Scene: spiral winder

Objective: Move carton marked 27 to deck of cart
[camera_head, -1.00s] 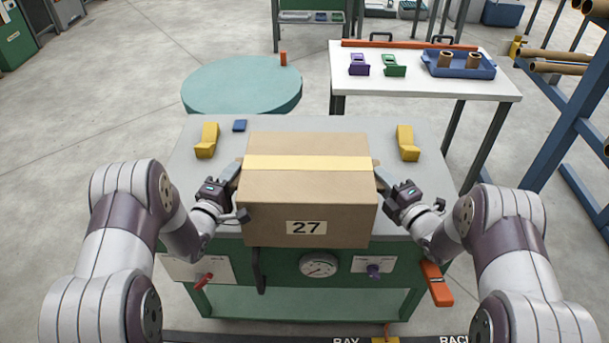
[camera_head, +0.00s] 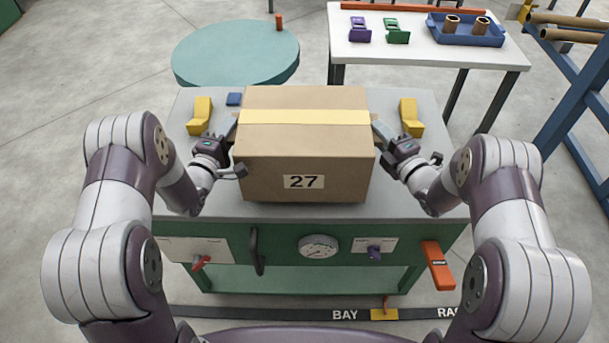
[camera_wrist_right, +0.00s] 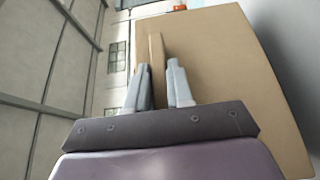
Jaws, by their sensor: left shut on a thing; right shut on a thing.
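The carton marked 27 (camera_head: 302,150) is a brown box with a yellow tape strip on top and its label facing me. It is over the grey top of the green bench (camera_head: 420,190); I cannot tell whether it touches it. My left gripper (camera_head: 231,130) is shut at the carton's left side. My right gripper (camera_head: 381,130) is shut at its right side. In the right wrist view the right fingers (camera_wrist_right: 157,75) close on a thin brown tab standing off the carton's wall (camera_wrist_right: 225,75). The left fingers' contact is partly hidden. I cannot identify a cart.
Yellow blocks (camera_head: 200,115) (camera_head: 411,117) and a small blue block (camera_head: 234,99) lie on the bench. A round teal table (camera_head: 235,55) stands behind left. A white table (camera_head: 430,50) with a blue tray (camera_head: 466,35) stands behind right, beside a blue rack (camera_head: 575,110). Open floor lies left.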

